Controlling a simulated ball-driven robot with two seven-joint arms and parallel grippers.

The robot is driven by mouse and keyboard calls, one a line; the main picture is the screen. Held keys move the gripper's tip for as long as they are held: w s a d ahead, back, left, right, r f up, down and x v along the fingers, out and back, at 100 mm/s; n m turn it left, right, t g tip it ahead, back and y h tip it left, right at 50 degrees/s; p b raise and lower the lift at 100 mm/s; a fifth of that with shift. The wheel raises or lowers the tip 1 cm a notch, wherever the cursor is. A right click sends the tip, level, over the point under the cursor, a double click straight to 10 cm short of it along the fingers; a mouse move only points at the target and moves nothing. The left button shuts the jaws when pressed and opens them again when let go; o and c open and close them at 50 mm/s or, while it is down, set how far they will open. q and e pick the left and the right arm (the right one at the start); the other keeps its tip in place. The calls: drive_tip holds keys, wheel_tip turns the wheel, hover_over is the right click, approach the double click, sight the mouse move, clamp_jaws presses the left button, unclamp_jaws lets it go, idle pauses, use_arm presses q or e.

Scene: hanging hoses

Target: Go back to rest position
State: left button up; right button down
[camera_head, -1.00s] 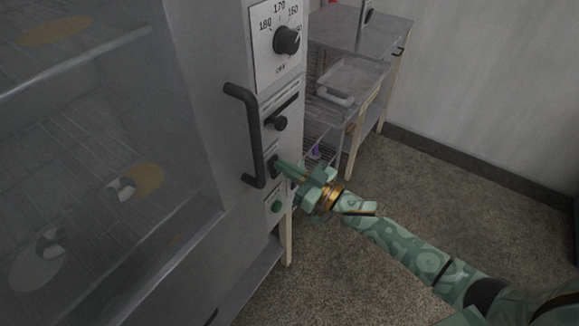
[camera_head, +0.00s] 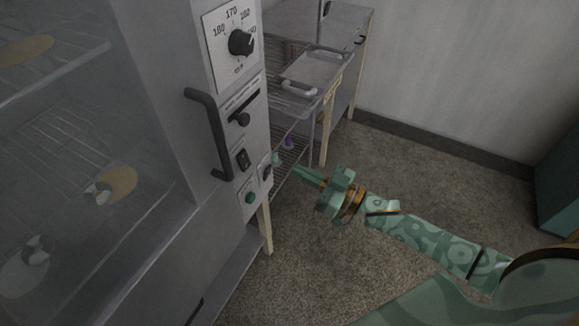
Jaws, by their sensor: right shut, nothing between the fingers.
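My right gripper (camera_head: 302,174) is green, with its arm coming in from the lower right. Its fingers are together and empty, pointing left toward the oven's control panel. It is apart from the panel, over the floor to the panel's right. The oven (camera_head: 165,130) stands on the left with a glass door and a dark handle (camera_head: 208,135). Its panel carries a temperature dial (camera_head: 241,42), a smaller knob (camera_head: 240,119), a black switch (camera_head: 243,159) and a green button (camera_head: 250,197). My left gripper is out of view.
A metal table (camera_head: 325,20) with a tray (camera_head: 314,68) and wire shelves stands behind the oven. Small purple (camera_head: 288,142) and pale items sit on a lower shelf. A green box (camera_head: 559,190) is at the right wall. The floor (camera_head: 330,270) between is clear.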

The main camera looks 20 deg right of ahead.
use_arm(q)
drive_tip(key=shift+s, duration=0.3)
use_arm(e)
drive_tip(key=shift+s+d, duration=0.1)
